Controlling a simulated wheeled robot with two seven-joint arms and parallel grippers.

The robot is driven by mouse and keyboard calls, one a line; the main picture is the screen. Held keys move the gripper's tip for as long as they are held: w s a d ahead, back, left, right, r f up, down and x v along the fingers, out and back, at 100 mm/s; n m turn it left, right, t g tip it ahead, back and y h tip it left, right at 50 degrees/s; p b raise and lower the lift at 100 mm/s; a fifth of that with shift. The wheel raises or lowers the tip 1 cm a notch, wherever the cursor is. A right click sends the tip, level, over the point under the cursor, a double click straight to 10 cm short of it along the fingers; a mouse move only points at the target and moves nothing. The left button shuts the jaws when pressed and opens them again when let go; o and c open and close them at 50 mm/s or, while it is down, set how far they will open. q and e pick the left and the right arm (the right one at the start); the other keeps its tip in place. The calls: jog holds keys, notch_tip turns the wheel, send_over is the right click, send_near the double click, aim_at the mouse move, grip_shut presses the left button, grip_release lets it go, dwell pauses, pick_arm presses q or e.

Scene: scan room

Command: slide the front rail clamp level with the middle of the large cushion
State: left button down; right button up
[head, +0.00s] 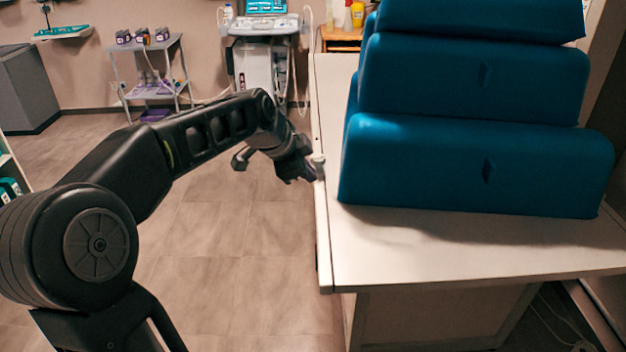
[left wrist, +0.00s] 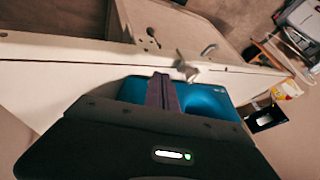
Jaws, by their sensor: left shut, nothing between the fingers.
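Several blue cushions lie on the white table. The front one (head: 470,168) looks the largest, and blue padding (left wrist: 205,102) also shows in the left wrist view. A small pale clamp (head: 318,160) sits at the table's left edge, near the level of the front cushion's left end. It shows in the left wrist view as a grey knobbed piece (left wrist: 186,68) on the rail. My left gripper (head: 306,170) is shut and empty, right beside the clamp; its fingers (left wrist: 161,80) are just left of it in the wrist view. Whether they touch is unclear. My right gripper is out of view.
The table's front strip (head: 470,250) is bare. Floor (head: 210,235) is open left of the table. A cart with a screen (head: 262,45) and a small grey trolley (head: 150,75) stand at the back. A second small fitting (left wrist: 152,38) shows in the wrist view.

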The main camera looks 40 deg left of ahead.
pick_arm(q)
jog(key=v, duration=0.5)
jog(key=shift+f, duration=0.1)
dwell(0.4)
